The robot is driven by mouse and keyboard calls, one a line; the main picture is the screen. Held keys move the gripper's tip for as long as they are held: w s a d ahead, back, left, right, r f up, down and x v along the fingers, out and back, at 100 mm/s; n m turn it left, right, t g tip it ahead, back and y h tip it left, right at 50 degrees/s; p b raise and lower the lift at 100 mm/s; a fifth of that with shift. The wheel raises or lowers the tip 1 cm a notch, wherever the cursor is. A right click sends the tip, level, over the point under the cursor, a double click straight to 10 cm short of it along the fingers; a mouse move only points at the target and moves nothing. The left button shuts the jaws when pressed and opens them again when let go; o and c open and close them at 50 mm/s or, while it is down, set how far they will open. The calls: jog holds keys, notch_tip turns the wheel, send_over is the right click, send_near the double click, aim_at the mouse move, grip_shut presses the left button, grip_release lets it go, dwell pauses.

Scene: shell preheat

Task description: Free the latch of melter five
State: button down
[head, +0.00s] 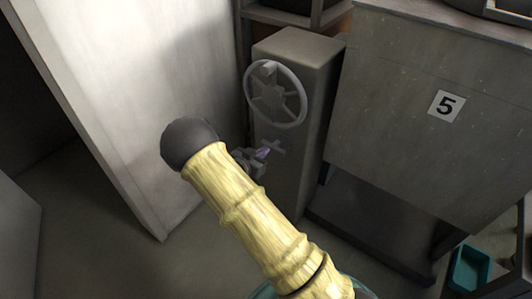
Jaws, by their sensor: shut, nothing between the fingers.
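Melter five is the large grey box (400,110) on the right, marked with a "5" label (446,106). Next to it, on its left, stands a narrow grey cabinet (312,62) with a round spoked handwheel (277,95) on its front. Below the wheel is a small grey cross-shaped handle (277,147), which may be the latch. My gripper (264,153) is shut at this small handle, below the wheel. I cannot tell whether it touches the handle. My own arm hides most of the gripper.
A tall pale panel (130,100) stands at the left, close to my arm. Dark shelving (290,14) is behind the cabinet. A teal bin (470,268) sits at the lower right. Bare floor (90,240) shows at the lower left.

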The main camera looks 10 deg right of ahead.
send_over(276, 151)
jog(key=s, duration=0.2)
notch_tip(276, 151, down, 2)
jog(key=f, duration=0.3)
jog(key=shift+a+b, duration=0.25)
jog(key=shift+b, duration=0.05)
jog(key=shift+f, duration=0.6)
